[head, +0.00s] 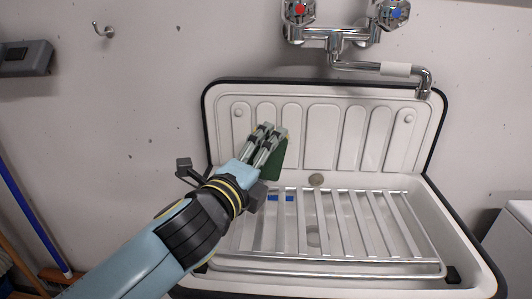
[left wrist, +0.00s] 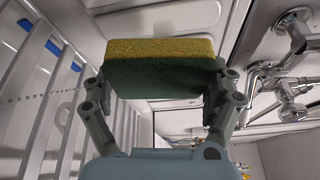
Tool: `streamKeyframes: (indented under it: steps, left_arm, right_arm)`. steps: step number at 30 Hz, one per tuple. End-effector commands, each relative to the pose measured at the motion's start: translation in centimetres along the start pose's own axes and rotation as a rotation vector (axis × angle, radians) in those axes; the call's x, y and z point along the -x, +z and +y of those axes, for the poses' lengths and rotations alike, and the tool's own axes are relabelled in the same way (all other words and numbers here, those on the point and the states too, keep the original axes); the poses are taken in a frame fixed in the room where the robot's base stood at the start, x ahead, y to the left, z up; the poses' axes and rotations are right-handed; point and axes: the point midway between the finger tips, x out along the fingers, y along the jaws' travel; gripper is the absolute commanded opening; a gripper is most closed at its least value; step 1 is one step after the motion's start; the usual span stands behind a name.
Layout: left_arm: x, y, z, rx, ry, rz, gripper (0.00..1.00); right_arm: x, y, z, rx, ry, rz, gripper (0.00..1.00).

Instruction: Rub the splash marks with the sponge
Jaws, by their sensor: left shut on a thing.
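My left gripper (head: 267,138) is shut on the sponge (head: 279,158), whose dark green side shows in the head view. In the left wrist view the sponge (left wrist: 160,62) is yellow on one side and green on the other, held between both fingers. The gripper is in front of the white sink's ribbed splashback (head: 320,133), left of its middle. I cannot tell whether the sponge touches the splashback. No splash marks stand out clearly on the splashback; the arm and sponge hide part of it. My right gripper is not in view.
A metal rack (head: 330,268) lies over the sink basin below the gripper. A tap (head: 335,38) with red and blue handles is on the wall, its spout reaching over the right side. Small dark specks (head: 150,142) dot the wall. A blue pole (head: 35,215) leans at left.

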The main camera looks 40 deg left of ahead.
Motion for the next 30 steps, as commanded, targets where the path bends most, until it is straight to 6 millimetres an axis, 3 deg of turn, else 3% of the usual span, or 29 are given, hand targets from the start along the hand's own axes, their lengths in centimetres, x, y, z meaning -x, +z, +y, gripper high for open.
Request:
streamKeyframes:
  steps: [8, 18, 30]
  left_arm:
    - [0.2, -0.1, 0.0, 0.000, 0.000, 0.000, 0.63]
    - [2.7, -1.1, -0.1, 0.000, 0.000, 0.000, 0.63]
    - [2.7, -1.1, -0.1, -0.001, -0.001, 0.000, 0.63]
  right_arm:
    - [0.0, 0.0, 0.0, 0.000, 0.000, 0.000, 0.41]
    - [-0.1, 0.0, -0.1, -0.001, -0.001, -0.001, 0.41]
    - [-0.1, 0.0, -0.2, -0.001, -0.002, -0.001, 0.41]
